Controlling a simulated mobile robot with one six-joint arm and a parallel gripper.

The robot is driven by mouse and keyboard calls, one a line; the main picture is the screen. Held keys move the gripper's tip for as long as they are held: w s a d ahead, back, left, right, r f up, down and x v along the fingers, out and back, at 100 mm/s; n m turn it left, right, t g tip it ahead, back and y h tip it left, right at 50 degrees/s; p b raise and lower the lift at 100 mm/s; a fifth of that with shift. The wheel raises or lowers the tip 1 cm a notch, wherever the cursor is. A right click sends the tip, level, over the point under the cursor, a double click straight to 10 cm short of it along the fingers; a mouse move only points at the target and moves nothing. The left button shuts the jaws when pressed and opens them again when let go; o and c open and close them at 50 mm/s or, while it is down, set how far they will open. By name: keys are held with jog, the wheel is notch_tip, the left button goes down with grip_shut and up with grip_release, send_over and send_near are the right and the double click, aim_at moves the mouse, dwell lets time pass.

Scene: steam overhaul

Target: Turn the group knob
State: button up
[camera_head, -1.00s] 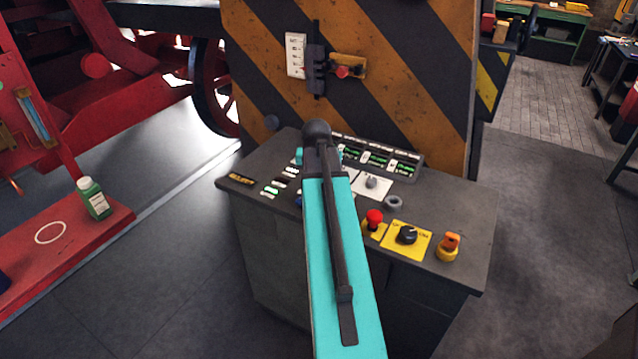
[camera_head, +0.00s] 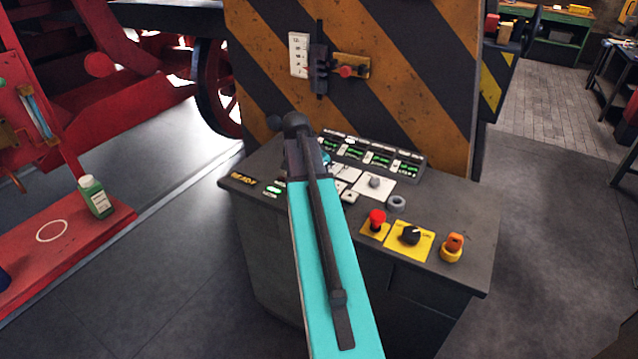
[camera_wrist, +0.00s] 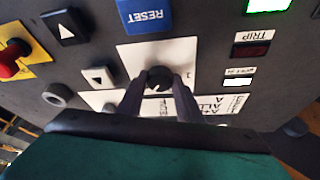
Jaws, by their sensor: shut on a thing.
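The group knob (camera_wrist: 159,77) is a small black round knob on a white plate (camera_wrist: 128,55) in the wrist view. A "1" shows on the plate beside it, and other lettering is partly covered. My gripper (camera_wrist: 160,82) has its two dark fingers closed on either side of the knob, and nothing else is between them. In the head view my teal arm hides the knob and the fingertips. The grey console (camera_head: 460,205) carries the knob and the other controls.
Around the knob are a blue RESET button (camera_wrist: 145,14), arrow buttons (camera_wrist: 64,27), a TRIP lamp (camera_wrist: 250,50) and a grey ring (camera_wrist: 57,95). A red mushroom button (camera_head: 377,217), a black selector (camera_head: 410,235) and an orange switch (camera_head: 454,243) line the console's right side.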

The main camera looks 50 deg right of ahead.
jog(key=shift+s+d, duration=0.1)
jog(key=shift+s, duration=0.2)
jog(key=o, duration=1)
jog(key=shift+o, duration=0.2)
jog(key=shift+w, duration=0.1)
jog(key=shift+r, duration=0.1)
jog(key=shift+b+v, duration=0.3)
jog(key=shift+v, duration=0.7)
jog(key=b+v, duration=0.2)
jog(key=v, duration=0.9)
jog(key=shift+a+r, duration=0.2)
jog(key=shift+r, duration=0.05)
jog(key=shift+w, duration=0.1)
